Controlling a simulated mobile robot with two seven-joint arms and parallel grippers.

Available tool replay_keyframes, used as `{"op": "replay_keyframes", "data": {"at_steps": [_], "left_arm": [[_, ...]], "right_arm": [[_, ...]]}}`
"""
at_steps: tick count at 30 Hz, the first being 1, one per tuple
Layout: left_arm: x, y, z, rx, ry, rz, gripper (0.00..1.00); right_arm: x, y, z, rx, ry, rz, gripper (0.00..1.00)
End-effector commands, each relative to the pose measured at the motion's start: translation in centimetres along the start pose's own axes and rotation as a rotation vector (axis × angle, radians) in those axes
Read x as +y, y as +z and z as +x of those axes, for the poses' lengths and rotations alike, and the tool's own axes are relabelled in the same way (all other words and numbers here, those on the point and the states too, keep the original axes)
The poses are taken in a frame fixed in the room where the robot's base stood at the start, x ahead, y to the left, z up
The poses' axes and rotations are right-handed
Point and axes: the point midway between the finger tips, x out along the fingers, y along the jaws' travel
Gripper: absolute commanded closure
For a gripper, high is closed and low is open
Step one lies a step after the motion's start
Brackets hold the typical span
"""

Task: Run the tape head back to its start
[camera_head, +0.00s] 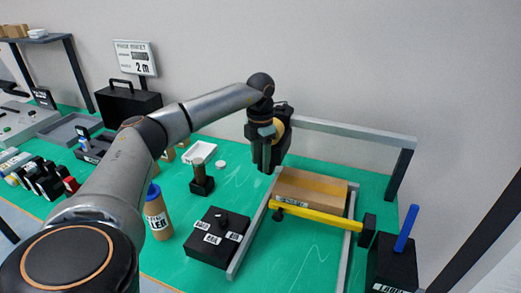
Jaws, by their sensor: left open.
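The tape head, with a tan roll (284,127) and a dark body, is at the left end of the grey overhead beam (345,132). My left gripper (264,168) hangs with its fingers pointing down, in front of the tape head and hiding much of it. The gripper is open, with nothing seen between its fingers. I cannot tell whether it touches the tape head. A cardboard carton (312,186) with a lighter strip along its top lies between the rails, right of and below the gripper. My right gripper is not in view.
A yellow bar (325,217) crosses the rails in front of the carton. A dark post (400,175) holds the beam's right end.

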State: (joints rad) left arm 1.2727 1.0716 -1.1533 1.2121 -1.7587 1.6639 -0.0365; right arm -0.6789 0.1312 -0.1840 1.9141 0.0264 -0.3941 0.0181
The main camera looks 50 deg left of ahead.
Motion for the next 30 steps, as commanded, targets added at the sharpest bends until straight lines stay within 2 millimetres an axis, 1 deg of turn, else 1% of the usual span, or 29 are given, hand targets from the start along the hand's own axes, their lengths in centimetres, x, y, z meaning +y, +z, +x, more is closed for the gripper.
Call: {"op": "replay_keyframes", "data": {"at_steps": [2, 5, 12, 15, 18, 23, 30], "left_arm": [[0.0, 0.1, -0.7, -0.002, 0.000, 0.001, 0.50], [0.0, 0.1, -2.2, -0.006, 0.000, 0.001, 0.50], [-0.1, 0.1, -7.5, -0.007, -0.001, 0.001, 0.50], [0.0, 0.1, -9.5, -0.007, 0.001, -0.001, 0.50], [0.0, 0.1, -11.0, -0.006, 0.001, 0.000, 0.50], [0.0, 0.0, -12.3, -0.004, 0.000, 0.000, 0.50], [0.0, 0.0, -12.5, -0.003, 0.000, 0.000, 0.50]], "right_arm": [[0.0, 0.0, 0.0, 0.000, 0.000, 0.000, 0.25], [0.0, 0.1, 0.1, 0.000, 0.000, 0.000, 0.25], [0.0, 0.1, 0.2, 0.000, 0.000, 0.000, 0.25], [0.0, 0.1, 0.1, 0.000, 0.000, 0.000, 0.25], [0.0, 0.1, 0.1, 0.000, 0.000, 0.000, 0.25], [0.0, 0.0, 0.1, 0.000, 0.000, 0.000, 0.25], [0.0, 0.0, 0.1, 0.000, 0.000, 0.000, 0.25]]}}
